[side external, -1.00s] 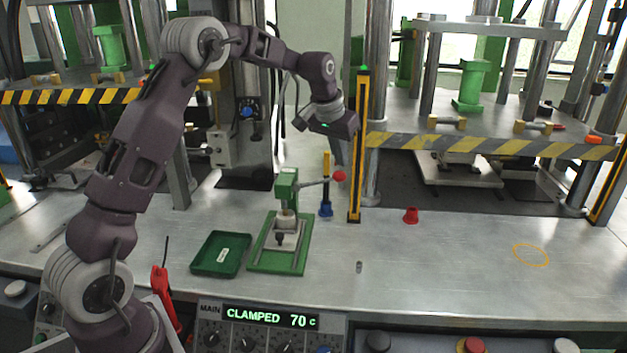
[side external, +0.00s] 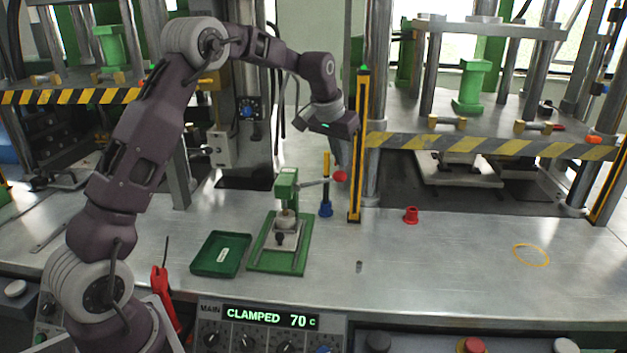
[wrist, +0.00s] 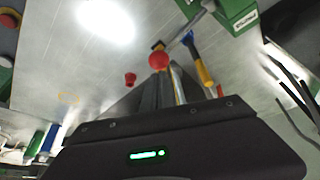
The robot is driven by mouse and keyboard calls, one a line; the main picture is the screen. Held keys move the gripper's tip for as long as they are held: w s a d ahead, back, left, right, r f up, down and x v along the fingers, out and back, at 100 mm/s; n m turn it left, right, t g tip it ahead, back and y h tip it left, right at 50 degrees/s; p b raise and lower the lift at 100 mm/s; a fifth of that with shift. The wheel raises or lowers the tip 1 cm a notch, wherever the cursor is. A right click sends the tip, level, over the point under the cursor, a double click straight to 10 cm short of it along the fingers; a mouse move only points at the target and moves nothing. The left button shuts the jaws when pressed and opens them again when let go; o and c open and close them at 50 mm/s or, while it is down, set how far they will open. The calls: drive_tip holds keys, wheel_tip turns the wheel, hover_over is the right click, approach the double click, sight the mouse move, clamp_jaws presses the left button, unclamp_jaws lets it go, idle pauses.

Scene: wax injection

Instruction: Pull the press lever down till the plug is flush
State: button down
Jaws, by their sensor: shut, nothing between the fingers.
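The small green press (side external: 287,186) stands on a green base plate on the bench. Its metal lever (side external: 314,183) reaches right, tilted slightly up, to a red knob (side external: 340,177). My gripper (side external: 341,168) is shut and empty, pointing down with its fingertips at the top of the knob. In the wrist view, the red knob (wrist: 158,60) sits right at the fingertips, apparently touching them. A pale round part (side external: 287,218) is under the press head. I cannot make out the plug or whether it is flush.
A green tray (side external: 221,254) lies left of the press. A blue-based yellow post (side external: 326,190) and a yellow-black column (side external: 358,150) stand close to the lever. A red cup (side external: 411,215) is further right. The display (side external: 271,317) reads CLAMPED 70 c. The right bench is mostly clear.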

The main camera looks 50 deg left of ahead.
drive_tip(key=shift+f, duration=0.1)
drive_tip(key=shift+f, duration=4.05)
drive_tip(key=shift+r, duration=5.65)
drive_tip(key=s+d+r+m, duration=0.1)
drive_tip(key=s+d+r, duration=0.45)
drive_tip(key=s, duration=0.35)
drive_tip(key=s+d+r, duration=0.4)
drive_tip(key=s+d, duration=0.2)
drive_tip(key=s, duration=0.3)
drive_tip(key=s+d+f+m, duration=0.1)
drive_tip(key=s+d+f, duration=0.1)
drive_tip(key=s, duration=0.9)
drive_tip(key=s+d+f+m+t+h, duration=0.1)
drive_tip(key=s+d+f, duration=0.2)
drive_tip(key=s, duration=0.7)
drive_tip(key=shift+s+d+f, duration=0.15)
drive_tip(key=shift+s+f, duration=0.2)
drive_tip(key=shift+f, duration=0.15)
